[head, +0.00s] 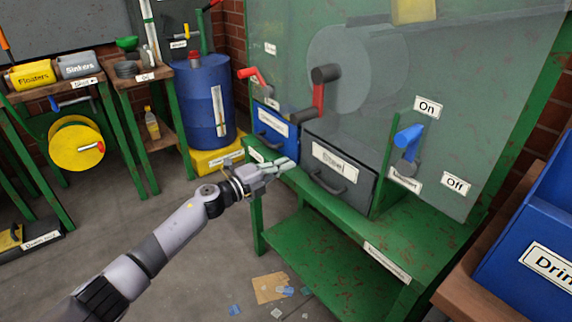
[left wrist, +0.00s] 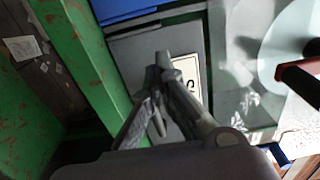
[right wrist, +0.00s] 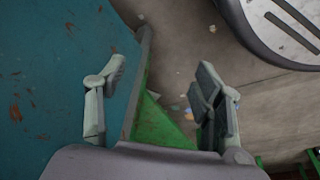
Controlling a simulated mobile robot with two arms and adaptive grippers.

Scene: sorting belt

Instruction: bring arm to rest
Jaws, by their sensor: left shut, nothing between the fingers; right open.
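My left arm (head: 180,232) reaches from the lower left in the head view. Its gripper (head: 284,165) is shut and empty, in front of the green machine's ledge near the grey drawer (head: 345,188). In the left wrist view the shut fingers (left wrist: 163,62) overlap the grey drawer front and part of its label; I cannot tell whether they touch it. My right gripper (right wrist: 162,78) shows only in the right wrist view. It is open and empty, with a green edge and the floor beyond its fingers.
The green machine (head: 330,240) has a blue drawer (head: 275,135), a red-handled crank (head: 320,95) and a blue lever (head: 408,138) between On and Off labels. A blue bin (head: 535,230) stands right. A blue barrel (head: 205,105) stands behind. Scraps (head: 270,288) lie on the floor; the left floor is open.

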